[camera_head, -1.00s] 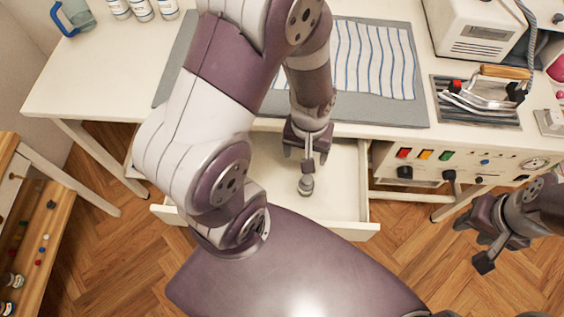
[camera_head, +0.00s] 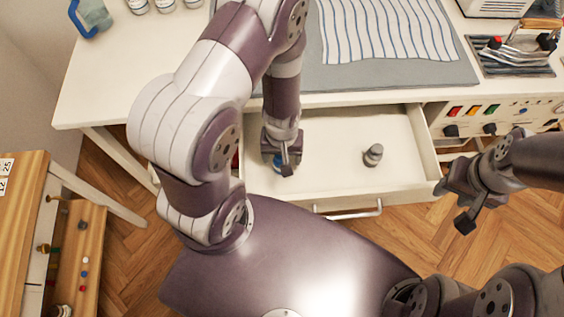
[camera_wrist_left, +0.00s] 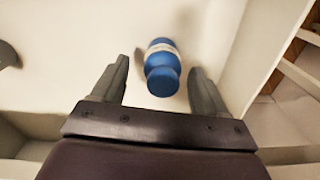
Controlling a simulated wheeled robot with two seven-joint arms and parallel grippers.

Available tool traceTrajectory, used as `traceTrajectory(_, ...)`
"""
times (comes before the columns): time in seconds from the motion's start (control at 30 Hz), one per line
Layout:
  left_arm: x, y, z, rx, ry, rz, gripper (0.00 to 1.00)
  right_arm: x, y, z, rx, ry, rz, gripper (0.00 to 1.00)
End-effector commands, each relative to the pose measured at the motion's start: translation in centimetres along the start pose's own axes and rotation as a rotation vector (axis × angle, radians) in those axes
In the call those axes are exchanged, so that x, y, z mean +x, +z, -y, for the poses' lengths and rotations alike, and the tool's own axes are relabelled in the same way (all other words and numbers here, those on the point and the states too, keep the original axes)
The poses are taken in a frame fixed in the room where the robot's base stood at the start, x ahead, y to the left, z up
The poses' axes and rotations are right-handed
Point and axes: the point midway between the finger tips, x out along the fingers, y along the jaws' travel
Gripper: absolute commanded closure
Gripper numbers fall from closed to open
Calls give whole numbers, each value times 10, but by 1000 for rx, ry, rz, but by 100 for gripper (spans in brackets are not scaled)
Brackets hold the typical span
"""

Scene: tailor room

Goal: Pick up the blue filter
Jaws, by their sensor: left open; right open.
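The blue filter (camera_wrist_left: 162,68), with a pale band around it, is in the open white drawer (camera_head: 330,180). In the left wrist view it sits between the two fingers of my left gripper (camera_wrist_left: 158,85), slightly ahead of them, with gaps on both sides. In the head view my left gripper (camera_head: 281,157) is open over the left part of the drawer and hides most of the blue filter (camera_head: 278,161). My right gripper (camera_head: 456,207) is open and empty to the right of the drawer.
A grey filter-like piece (camera_head: 373,155) stands in the drawer to the right. The drawer walls surround the left gripper closely on the left. The table (camera_head: 140,60) above bears a grey mat with striped cloth (camera_head: 385,35) and an iron (camera_head: 520,45).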

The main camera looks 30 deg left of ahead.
Motion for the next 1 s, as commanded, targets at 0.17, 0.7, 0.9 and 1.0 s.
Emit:
traceTrajectory(0.17, 15, 0, 0, 1, 0, 0, 26, 7, 1, 0, 0, 0, 1, 57)
traceTrajectory(0.7, 14, 0, 0, 1, 0, 0, 89, 7, 1, 0, 0, 0, 0, 57)
traceTrajectory(0.9, 4, 0, 0, 1, 1, -1, 89, 1, 0, 0, 0, 0, 0, 57)
traceTrajectory(1.0, -11, 0, 0, 0, 1, -1, 89, -6, 0, 0, 0, 0, 0, 57)
